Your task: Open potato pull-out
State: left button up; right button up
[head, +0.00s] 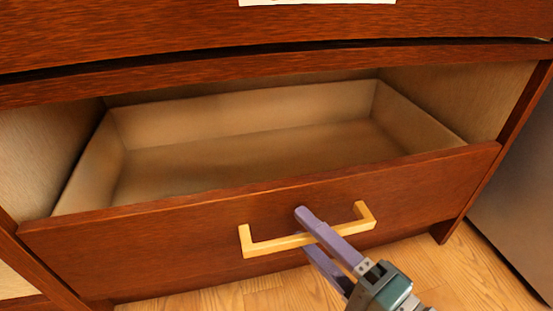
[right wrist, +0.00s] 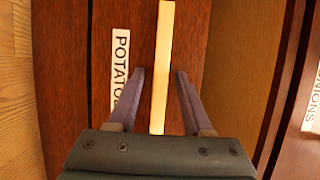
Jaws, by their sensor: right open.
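The potato pull-out (head: 290,220) is a dark reddish wood drawer, and it stands partly open with its empty, light wood inside (head: 250,150) showing. Its pale yellow bar handle (head: 262,246) crosses the front. My right gripper (head: 305,227) has two purple fingers around the handle bar, one above it and one below. In the right wrist view the handle (right wrist: 162,60) runs between the open fingers (right wrist: 161,85), with gaps on both sides. A white label reading "POTATO" (right wrist: 121,65), its end hidden by a finger, is on the drawer front. My left gripper is not in view.
Another drawer front (head: 200,30) with a white label is above the open one. A grey panel (head: 515,190) stands at the right. Light wood floor (head: 470,270) lies below. A label reading "ONIONS" (right wrist: 311,100) shows at the right of the wrist view.

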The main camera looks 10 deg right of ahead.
jog(key=shift+w, duration=0.1)
grip_shut()
dwell(1.2)
